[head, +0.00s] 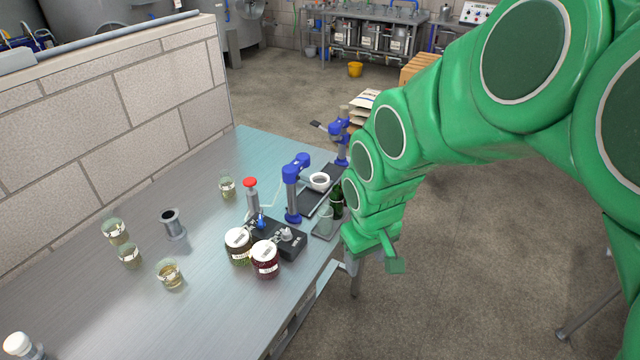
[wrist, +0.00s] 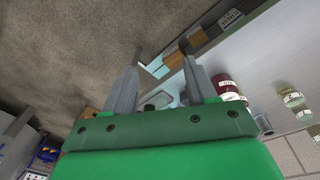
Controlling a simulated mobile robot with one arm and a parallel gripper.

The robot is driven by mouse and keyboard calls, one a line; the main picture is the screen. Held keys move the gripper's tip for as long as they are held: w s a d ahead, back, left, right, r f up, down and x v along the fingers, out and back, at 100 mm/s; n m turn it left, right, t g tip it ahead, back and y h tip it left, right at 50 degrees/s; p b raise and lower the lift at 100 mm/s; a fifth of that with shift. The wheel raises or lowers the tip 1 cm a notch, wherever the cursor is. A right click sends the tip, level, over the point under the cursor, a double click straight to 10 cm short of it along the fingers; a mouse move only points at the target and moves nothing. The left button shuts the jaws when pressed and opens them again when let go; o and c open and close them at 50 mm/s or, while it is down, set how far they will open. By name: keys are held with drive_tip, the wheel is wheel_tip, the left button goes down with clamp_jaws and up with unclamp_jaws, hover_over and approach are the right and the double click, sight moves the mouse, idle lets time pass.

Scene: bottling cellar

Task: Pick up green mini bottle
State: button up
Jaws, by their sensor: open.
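The green mini bottle (head: 337,203) is dark green and stands at the right edge of the metal table, beside a clear glass vessel. My arm partly hides it in the head view. My gripper (head: 374,250) is close to it on the right, out past the table edge. In the wrist view my gripper (wrist: 160,80) is open, its two grey fingers apart. A small dark shape shows low between the fingers, mostly hidden by the gripper body; I cannot tell whether it is the bottle. Nothing is visibly held.
The table (head: 120,295) bears a blue-and-grey stand (head: 292,195), a white bowl (head: 319,181), a black box (head: 290,243), two labelled jars (head: 265,262) and several glasses (head: 171,274). A block wall (head: 130,95) borders its far left.

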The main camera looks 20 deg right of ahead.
drive_tip(key=w+d+f+n+t+y, duration=0.1)
drive_tip(key=w+d+f+t+y, duration=0.2)
drive_tip(key=w, duration=0.6)
drive_tip(key=w+d+f+n+t, duration=0.1)
drive_tip(key=w+f+t, duration=0.3)
drive_tip(key=w, duration=0.6)
drive_tip(key=t+y, duration=0.3)
drive_tip(key=t, duration=0.1)
approach(335, 187)
drive_tip(key=f, duration=0.1)
drive_tip(key=shift+n, duration=0.3)
drive_tip(key=shift+r+x, duration=0.2)
drive_tip(key=shift+x, duration=1.95)
drive_tip(key=shift+r+x, duration=0.15)
drive_tip(key=shift+x, duration=2)
drive_tip(key=shift+w+a, duration=0.15)
clamp_jaws()
